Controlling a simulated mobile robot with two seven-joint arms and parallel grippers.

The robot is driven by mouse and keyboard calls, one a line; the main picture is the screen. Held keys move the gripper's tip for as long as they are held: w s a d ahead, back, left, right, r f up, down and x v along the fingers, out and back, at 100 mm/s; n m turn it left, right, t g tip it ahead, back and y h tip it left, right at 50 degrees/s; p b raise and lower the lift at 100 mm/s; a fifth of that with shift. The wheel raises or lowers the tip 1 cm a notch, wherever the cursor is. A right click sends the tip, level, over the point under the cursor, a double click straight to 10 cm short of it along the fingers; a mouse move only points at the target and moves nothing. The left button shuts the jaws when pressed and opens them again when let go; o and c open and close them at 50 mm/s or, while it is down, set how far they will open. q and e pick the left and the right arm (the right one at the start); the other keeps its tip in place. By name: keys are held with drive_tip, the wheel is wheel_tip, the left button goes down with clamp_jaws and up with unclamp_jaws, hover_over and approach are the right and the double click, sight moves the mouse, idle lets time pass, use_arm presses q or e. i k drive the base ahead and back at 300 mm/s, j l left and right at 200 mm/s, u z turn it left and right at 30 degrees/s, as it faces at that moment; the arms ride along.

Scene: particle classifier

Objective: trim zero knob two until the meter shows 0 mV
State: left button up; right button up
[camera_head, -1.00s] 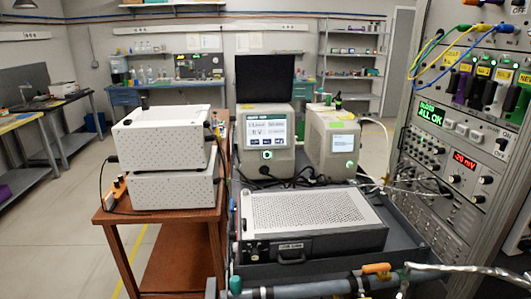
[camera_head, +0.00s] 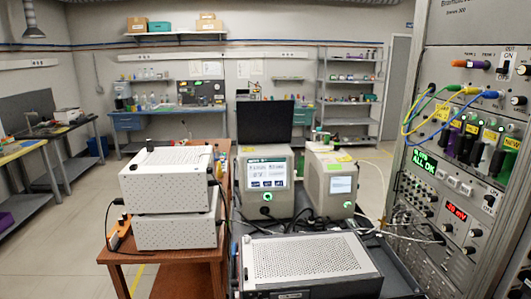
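The meter (camera_head: 456,212) is a small red-lit display on the rack at the right. It appears to read about -20 mV, but the digits are small. A round knob (camera_head: 448,228) sits just below it, and another (camera_head: 470,250) is lower on the same panel. The knob labels are too small to read, so I cannot tell which is zero knob two. Neither of my grippers is in view.
The rack (camera_head: 468,130) carries a green display (camera_head: 423,174) reading ALL OK and yellow, green and blue cables (camera_head: 452,98). A perforated instrument (camera_head: 308,258) lies in front. Stacked white boxes (camera_head: 168,180) stand on a brown cart (camera_head: 190,262). Open floor lies at left.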

sight(476, 231)
drive_tip(key=z, duration=1.35)
